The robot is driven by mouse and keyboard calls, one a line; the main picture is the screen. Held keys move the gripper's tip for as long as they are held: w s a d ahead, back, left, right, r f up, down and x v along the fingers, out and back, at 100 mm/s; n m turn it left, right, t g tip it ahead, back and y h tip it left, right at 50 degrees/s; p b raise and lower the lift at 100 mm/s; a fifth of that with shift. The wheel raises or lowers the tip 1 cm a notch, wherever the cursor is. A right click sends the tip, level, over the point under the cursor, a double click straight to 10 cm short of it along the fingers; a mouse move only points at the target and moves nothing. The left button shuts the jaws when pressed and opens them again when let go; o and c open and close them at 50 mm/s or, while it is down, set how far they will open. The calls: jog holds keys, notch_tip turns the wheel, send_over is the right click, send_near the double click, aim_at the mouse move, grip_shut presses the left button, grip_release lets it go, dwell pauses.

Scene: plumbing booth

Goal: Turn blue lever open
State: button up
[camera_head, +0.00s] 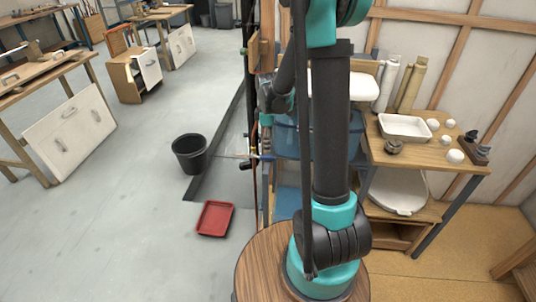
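A small blue piece (266,157), which may be the blue lever, shows at the end of a thin horizontal pipe beside the booth's left edge. It is too small to tell whether it is turned open or closed. My arm stands in front of the booth and hides much of it. The arm's far links end near the booth's left edge, above the blue piece. I cannot make out my gripper or its fingers there, nor any contact with the lever.
A black bucket (189,153) and a red tray (215,218) stand on the floor to the left. A wooden bench (425,157) with a white basin (404,127) stands at right. Workbenches line the far left. Open floor lies between.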

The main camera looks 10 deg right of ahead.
aim_at(268, 156)
jog(key=shift+f, duration=2.9)
jog(key=shift+c, duration=0.3)
grip_shut()
